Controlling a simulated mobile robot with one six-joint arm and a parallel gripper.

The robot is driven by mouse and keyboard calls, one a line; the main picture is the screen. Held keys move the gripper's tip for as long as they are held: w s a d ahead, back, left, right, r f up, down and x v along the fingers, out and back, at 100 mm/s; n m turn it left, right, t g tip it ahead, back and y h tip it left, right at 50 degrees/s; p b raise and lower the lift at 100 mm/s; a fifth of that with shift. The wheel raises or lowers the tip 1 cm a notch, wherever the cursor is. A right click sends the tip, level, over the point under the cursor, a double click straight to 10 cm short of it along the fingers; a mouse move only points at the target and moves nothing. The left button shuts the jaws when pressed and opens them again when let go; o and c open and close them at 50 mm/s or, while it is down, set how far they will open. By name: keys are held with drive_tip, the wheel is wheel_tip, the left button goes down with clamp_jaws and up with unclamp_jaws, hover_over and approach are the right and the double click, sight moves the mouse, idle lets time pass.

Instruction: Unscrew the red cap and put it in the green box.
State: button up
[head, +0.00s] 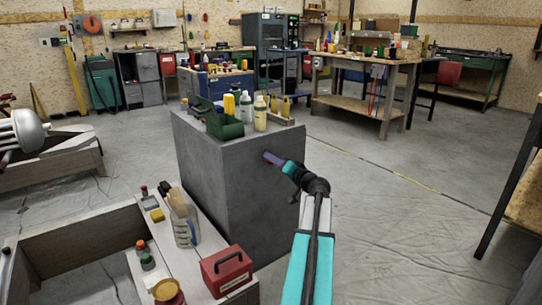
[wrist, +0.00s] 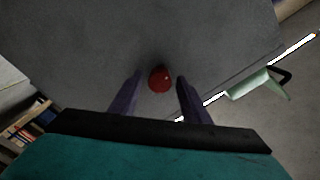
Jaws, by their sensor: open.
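The red cap (wrist: 159,78) shows in the wrist view as a small round knob on the flat grey side face of the large block. My gripper (wrist: 156,85) is open, with one dark purple finger on each side of the cap. I cannot tell whether either finger touches it. In the head view my gripper (head: 268,156) points at the block's right-hand face and mostly hides the cap. A dark green box (head: 222,127) stands on top of the block, near its front edge.
The grey block (head: 215,180) also carries several bottles (head: 260,113) beside the box. A red toolbox (head: 227,271) and a jug with brushes (head: 184,230) stand on a low frame at the front left. The sheeted floor (head: 400,220) to the right is clear.

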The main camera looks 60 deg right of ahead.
drive_tip(key=m+p, duration=0.7)
drive_tip(key=m, duration=0.1)
drive_tip(key=shift+m+p, duration=0.3)
drive_tip(key=shift+m, duration=0.1)
drive_tip(key=c, duration=1)
drive_tip(key=shift+f, duration=0.1)
clamp_jaws()
drive_tip(key=shift+n+b, duration=0.5)
drive_tip(key=shift+b, duration=0.5)
drive_tip(key=shift+f+n+b, duration=0.1)
drive_tip(key=shift+n+b, duration=0.2)
drive_tip(key=shift+b, duration=0.4)
